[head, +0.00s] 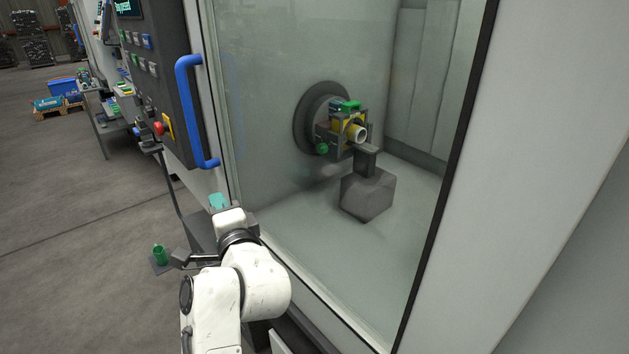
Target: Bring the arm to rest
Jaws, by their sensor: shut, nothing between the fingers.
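My white arm reaches up from the bottom of the head view, in front of the machine's glass door (300,215). My gripper (178,257) appears as a dark shape at the left of the wrist, small and partly hidden by the arm. It is shut and holds nothing. Its tip is just right of a green cylinder (159,253) on a small dark plate, and I cannot tell whether they touch.
The door has a blue handle (190,112). A control panel (150,75) with a red button is at its left. Behind the glass are a round chuck (312,112) and a grey block (366,196). Open floor (80,220) lies left.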

